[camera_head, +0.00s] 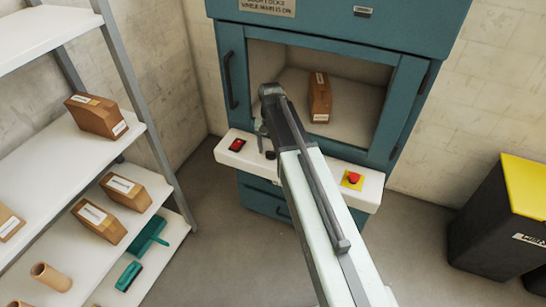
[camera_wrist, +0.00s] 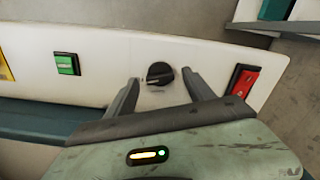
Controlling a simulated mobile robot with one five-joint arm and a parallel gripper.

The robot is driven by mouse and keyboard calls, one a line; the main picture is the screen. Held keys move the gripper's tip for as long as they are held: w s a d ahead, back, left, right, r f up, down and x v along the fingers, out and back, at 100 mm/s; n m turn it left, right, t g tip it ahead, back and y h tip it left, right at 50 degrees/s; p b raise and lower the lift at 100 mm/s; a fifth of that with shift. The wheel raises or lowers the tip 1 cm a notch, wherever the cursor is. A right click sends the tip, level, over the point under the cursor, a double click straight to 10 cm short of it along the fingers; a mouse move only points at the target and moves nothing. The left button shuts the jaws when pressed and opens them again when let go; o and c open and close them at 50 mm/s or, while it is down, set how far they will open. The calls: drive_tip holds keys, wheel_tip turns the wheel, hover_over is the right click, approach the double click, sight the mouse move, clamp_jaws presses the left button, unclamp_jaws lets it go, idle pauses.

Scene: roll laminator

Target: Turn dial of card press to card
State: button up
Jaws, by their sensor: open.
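The card press is the teal machine (camera_head: 408,110) with a white control panel (camera_head: 225,155) across its front. In the wrist view, a round black dial (camera_wrist: 159,73) sits on the white panel. Small marks lie beside it, but I cannot read its labels or tell its setting. My gripper (camera_wrist: 160,78) is open, with one finger on each side of the dial. Gaps show between the fingers and the dial, and I see no contact. In the head view, my gripper (camera_head: 262,131) is over the left half of the panel, and my arm hides the panel's middle.
A red switch (camera_wrist: 244,82) is close beside the right finger in the wrist view; a green button (camera_wrist: 66,64) is farther left. A red button on yellow (camera_head: 354,178) is at the panel's right. Shelves with boxes (camera_head: 97,115) stand left, a yellow-topped bin (camera_head: 500,225) right.

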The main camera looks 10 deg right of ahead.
drive_tip(key=shift+f, duration=0.6)
drive_tip(key=shift+r, duration=0.15)
